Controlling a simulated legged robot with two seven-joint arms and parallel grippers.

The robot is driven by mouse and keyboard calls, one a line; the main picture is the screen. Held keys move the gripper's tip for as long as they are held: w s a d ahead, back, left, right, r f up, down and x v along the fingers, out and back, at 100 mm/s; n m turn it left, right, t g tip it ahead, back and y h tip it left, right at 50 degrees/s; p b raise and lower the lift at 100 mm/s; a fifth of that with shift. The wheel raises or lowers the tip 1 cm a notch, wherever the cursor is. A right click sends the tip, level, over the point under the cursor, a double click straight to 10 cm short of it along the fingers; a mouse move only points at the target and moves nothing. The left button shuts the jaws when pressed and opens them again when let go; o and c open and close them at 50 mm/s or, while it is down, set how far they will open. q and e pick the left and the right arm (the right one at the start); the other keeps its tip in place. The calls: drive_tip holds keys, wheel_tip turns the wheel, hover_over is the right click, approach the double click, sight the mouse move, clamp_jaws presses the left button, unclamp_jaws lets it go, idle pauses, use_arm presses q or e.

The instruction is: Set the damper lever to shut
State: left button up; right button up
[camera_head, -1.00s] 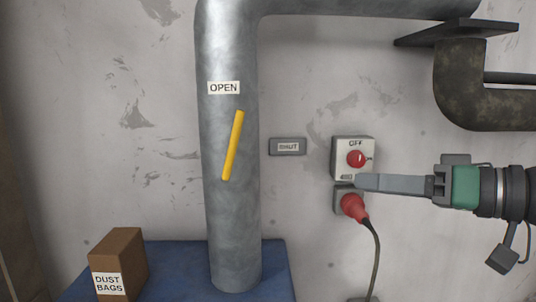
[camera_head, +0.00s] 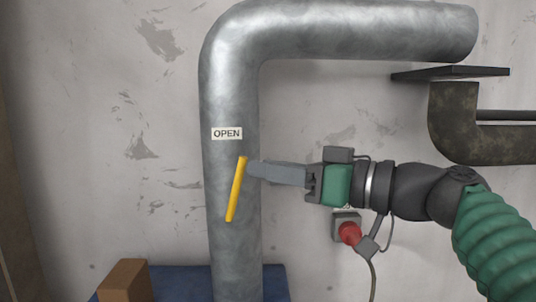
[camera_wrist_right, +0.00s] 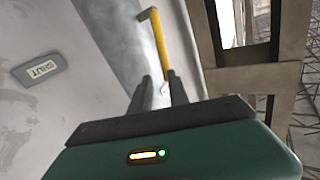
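The yellow damper lever (camera_head: 236,193) is on the upright grey pipe (camera_head: 232,262), slanting with its upper end leaning right, below the OPEN label (camera_head: 227,133). My right gripper (camera_head: 251,169) reaches in from the right, its fingertips beside the lever's upper part. In the right wrist view the two fingers (camera_wrist_right: 159,80) stand apart, with the lever (camera_wrist_right: 159,42) running up from the gap between them. Whether they touch it I cannot tell. My left gripper is not in view.
A red plug (camera_head: 349,233) with a cable sits on the wall below my right arm. A brown box (camera_head: 126,282) stands on a blue surface (camera_head: 273,281) at the pipe's foot. A dark rusty pipe (camera_head: 452,120) is at the right. The wall left of the pipe is clear.

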sight(242, 169)
drive_tip(key=a, duration=0.3)
drive_tip(key=shift+w+f, duration=0.1)
drive_tip(key=shift+w, duration=0.15)
drive_tip(key=shift+a, duration=0.35)
drive_tip(key=shift+s, duration=0.2)
clamp_jaws()
drive_tip(key=shift+w+d, duration=0.1)
drive_tip(key=shift+d, duration=0.3)
drive_tip(key=shift+a, duration=0.15)
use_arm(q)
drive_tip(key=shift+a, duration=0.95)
use_arm(e)
drive_tip(key=shift+w, duration=0.15)
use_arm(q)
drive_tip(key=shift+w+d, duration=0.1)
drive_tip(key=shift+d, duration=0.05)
use_arm(e)
drive_tip(key=shift+d, duration=0.2)
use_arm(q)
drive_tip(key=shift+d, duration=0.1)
use_arm(e)
drive_tip(key=shift+d, duration=0.15)
